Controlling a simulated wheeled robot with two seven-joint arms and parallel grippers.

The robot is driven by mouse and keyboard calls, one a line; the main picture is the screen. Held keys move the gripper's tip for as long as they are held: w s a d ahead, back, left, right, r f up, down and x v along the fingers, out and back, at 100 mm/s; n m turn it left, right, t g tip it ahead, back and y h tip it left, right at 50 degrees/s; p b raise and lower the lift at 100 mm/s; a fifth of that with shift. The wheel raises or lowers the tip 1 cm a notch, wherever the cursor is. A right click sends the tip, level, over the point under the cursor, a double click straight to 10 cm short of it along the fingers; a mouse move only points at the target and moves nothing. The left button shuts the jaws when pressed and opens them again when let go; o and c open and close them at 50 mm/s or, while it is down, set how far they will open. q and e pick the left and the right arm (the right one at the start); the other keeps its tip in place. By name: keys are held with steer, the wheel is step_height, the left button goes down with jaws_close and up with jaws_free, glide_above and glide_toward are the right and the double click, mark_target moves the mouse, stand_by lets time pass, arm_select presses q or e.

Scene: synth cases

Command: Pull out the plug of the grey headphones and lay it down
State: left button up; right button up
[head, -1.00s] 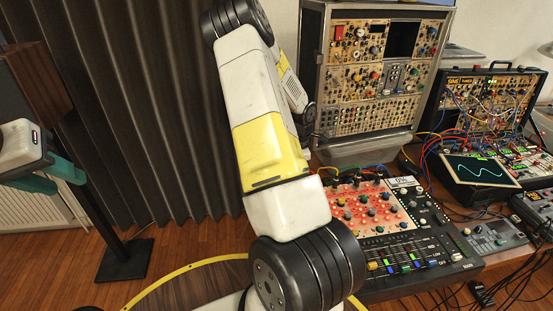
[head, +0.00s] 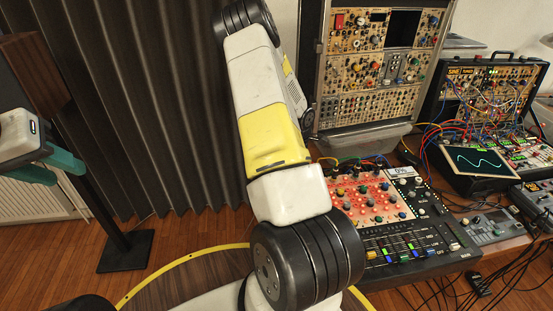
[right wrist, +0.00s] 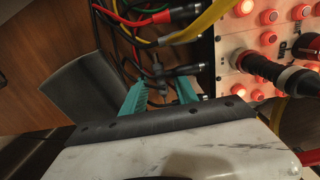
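The grey headphones cannot be made out in either view. In the right wrist view, several cable plugs sit along the edge of the red-lit panel (right wrist: 252,60). A dark plug (right wrist: 187,71) on a thin cable points at that edge; I cannot tell whether it belongs to the headphones. My left gripper (head: 48,166) is open and empty at the far left, away from the equipment.
A red-lit mixer (head: 415,246) stands at right, below a modular rack (head: 365,103) with a grey bin (head: 362,143) at its foot. A patched synth case (head: 490,90) and a scope screen (head: 484,161) stand farther right. Red, green and yellow cables (right wrist: 183,12) crowd the gripper.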

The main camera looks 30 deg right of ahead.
steer(key=shift+r, duration=0.1)
step_height(320, 180, up, 8)
steer(key=shift+f, duration=0.2)
stand_by(0.4)
stand_by(0.3)
